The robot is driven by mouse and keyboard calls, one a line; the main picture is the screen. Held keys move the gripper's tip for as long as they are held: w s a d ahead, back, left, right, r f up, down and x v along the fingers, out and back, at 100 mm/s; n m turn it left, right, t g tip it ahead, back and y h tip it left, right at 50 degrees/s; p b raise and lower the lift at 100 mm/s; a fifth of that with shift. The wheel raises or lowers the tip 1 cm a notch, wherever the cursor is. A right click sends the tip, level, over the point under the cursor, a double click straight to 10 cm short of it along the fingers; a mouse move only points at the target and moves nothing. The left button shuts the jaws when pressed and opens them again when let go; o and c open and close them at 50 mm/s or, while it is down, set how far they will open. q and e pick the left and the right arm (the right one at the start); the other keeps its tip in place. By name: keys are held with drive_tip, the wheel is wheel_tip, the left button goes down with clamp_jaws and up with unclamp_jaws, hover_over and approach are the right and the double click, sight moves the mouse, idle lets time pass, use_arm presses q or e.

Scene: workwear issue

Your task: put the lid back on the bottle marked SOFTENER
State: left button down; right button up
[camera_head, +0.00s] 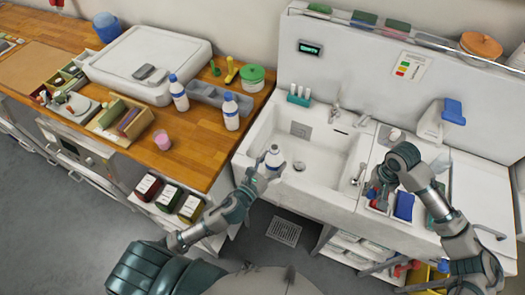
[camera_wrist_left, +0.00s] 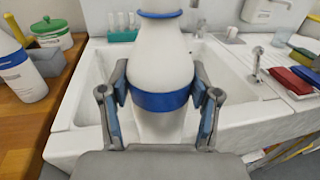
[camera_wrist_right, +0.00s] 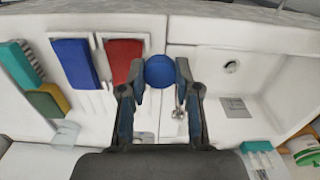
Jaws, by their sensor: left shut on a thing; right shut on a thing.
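A white bottle (camera_head: 273,157) with a blue band is held by my left gripper (camera_head: 266,168) at the sink's front left. In the left wrist view the bottle (camera_wrist_left: 160,55) stands about upright between the fingers, which close at its blue band. My right gripper (camera_wrist_right: 160,90) is shut on a round blue lid (camera_wrist_right: 159,70), seen in the right wrist view. In the head view my right gripper (camera_head: 376,192) is over the right-hand drainer, well apart from the bottle.
Two blue-capped white bottles (camera_head: 179,95) (camera_head: 231,112) stand on the wooden counter (camera_head: 185,150) at left. The sink (camera_head: 318,150) lies between my grippers. Blue (camera_wrist_right: 75,63) and red (camera_wrist_right: 122,58) pieces lie under my right gripper. A tap (camera_head: 360,172) rises at the sink's right.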

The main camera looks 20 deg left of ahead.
drive_tip(key=shift+w+a, duration=0.1)
use_arm(q)
drive_tip(key=d+m+g+h, duration=0.3)
drive_tip(key=d+h, duration=0.3)
drive_tip(key=d, duration=0.2)
drive_tip(key=shift+s+d+r+m, duration=0.3)
drive_tip(key=shift+s+m, duration=0.1)
drive_tip(key=shift+m, duration=0.4)
drive_tip(key=shift+a, duration=0.1)
use_arm(e)
drive_tip(key=a+r+n, duration=0.8)
drive_tip(key=a+n, duration=0.2)
drive_tip(key=a, duration=0.2)
drive_tip(key=a+r+n, duration=0.9)
drive_tip(key=a, duration=0.3)
drive_tip(key=shift+a+n+g, duration=0.25)
drive_tip(key=shift+n+g, duration=0.05)
drive_tip(key=shift+n, duration=0.1)
